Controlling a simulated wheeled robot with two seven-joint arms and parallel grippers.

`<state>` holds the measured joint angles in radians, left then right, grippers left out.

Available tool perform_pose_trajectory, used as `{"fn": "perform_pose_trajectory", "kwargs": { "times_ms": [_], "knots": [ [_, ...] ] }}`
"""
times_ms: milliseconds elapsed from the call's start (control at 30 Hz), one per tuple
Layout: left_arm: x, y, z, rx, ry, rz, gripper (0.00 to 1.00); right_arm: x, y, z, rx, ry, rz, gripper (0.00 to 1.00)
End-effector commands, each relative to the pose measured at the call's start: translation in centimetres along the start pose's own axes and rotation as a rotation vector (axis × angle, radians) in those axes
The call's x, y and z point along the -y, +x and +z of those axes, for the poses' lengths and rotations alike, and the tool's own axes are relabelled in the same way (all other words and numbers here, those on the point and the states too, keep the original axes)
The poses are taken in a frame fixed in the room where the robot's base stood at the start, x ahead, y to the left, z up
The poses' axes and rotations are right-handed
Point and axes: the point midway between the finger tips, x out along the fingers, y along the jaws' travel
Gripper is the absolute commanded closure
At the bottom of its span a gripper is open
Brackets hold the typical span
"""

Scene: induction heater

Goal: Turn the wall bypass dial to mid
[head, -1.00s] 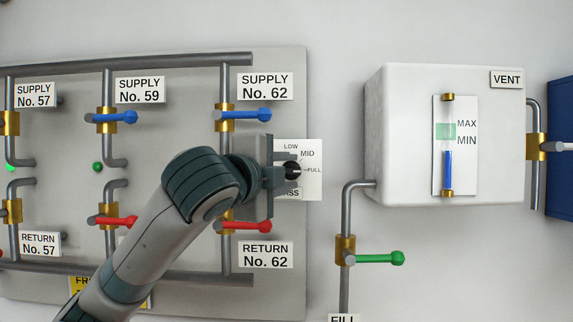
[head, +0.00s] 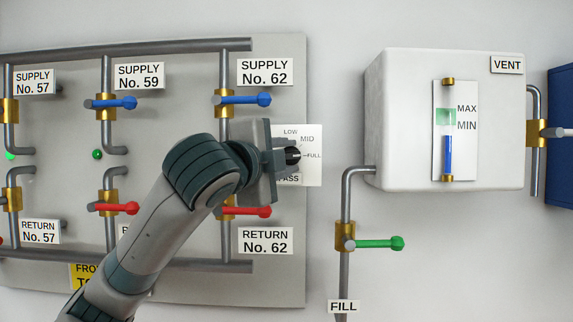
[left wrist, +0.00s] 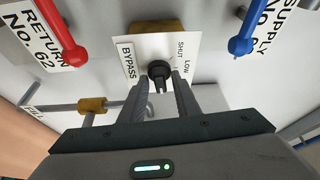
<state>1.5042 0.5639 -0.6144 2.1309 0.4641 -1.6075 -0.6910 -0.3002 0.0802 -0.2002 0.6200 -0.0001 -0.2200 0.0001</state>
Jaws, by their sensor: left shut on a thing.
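The bypass dial (head: 293,156) is a small black knob on a white wall plate (head: 312,172) marked LOW, MID and FULL. In the left wrist view the dial (left wrist: 159,72) sits between my finger ends, and its plate (left wrist: 150,48) shows SHUT, LOW and BYPASS. My left gripper (head: 288,157) reaches it from the left and is shut on the dial. It also shows in the left wrist view (left wrist: 163,88). The gripper hides part of the plate, and I cannot make out where the dial's pointer sits. My right gripper is not in view.
Blue supply handle (head: 245,99) and red return handle (head: 246,211) of No. 62 stick out above and below my left gripper. A white tank (head: 405,120) with a sight gauge and a green fill handle (head: 380,243) are to the right.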

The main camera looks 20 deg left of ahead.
Motion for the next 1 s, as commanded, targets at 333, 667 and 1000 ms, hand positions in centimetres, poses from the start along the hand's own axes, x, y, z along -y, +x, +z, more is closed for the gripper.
{"fn": "perform_pose_trajectory", "kwargs": {
  "times_ms": [333, 667, 1000],
  "knots": [
    [-1.1, 0.0, 0.0, -0.002, -0.236, -0.097, 0.93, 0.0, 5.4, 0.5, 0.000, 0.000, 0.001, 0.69],
    [-1.1, 0.0, -0.1, -0.001, -0.485, -0.198, 0.93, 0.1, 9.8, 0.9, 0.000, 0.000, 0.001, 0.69],
    [-0.8, 0.1, -0.2, 0.000, -0.619, -0.253, 0.94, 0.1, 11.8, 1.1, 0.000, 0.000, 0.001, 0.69]
  ]
}}
